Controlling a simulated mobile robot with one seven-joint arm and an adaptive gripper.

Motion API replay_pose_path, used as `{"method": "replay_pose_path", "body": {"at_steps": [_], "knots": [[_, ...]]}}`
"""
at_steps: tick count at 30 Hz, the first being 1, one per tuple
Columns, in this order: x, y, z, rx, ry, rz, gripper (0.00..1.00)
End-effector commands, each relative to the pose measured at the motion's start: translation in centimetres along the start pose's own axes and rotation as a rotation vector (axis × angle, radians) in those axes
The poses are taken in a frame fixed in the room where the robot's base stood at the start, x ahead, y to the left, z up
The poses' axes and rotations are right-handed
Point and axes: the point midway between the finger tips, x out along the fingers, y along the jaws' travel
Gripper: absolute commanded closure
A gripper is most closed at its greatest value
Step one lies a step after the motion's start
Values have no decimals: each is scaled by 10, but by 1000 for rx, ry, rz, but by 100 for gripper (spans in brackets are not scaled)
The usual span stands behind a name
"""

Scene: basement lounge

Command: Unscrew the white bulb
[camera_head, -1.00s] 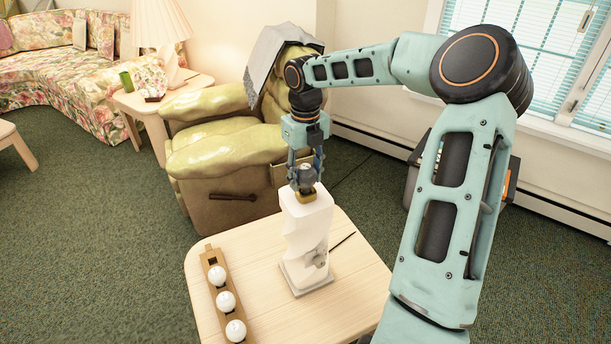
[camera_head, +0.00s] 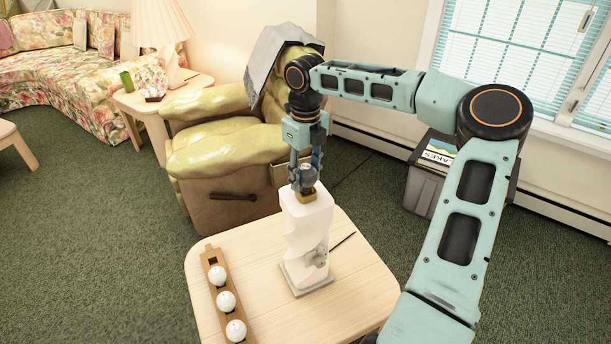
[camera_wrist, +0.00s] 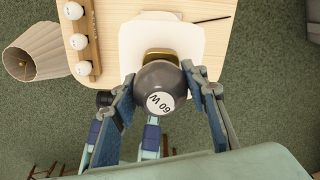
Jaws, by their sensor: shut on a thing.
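A white twisted lamp base (camera_head: 306,230) stands upright on the wooden table, with a brass-coloured socket (camera_head: 304,196) on top. A round grey bulb (camera_wrist: 158,84) with a white "60 W" label sits over the socket; it also shows small in the head view (camera_head: 307,174). Its thread is hidden. My gripper (camera_head: 303,180) points down and is shut on this bulb, with one finger on each side, as the wrist view (camera_wrist: 160,88) shows. A wooden holder (camera_head: 211,257) with three white bulbs (camera_head: 226,301) lies to the left of the lamp, with one empty place at its far end.
The table (camera_head: 262,245) has free room around the lamp. A thin dark stick (camera_head: 343,241) lies right of it. A green armchair (camera_head: 225,150) stands behind, and a grey bin (camera_head: 425,180) at the right. A lampshade (camera_wrist: 35,52) shows in the wrist view.

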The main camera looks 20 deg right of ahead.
Motion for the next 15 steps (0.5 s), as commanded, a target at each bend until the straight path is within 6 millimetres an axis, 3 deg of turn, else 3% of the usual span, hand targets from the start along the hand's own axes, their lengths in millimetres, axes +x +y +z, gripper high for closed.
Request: {"method": "replay_pose_path", "body": {"at_steps": [1, 6, 15], "knots": [[1, 0, 0, 1, 2, 0, 57], [1, 0, 0, 1, 1, 0, 39], [-1, 0, 0, 1, 0, 0, 39]]}}
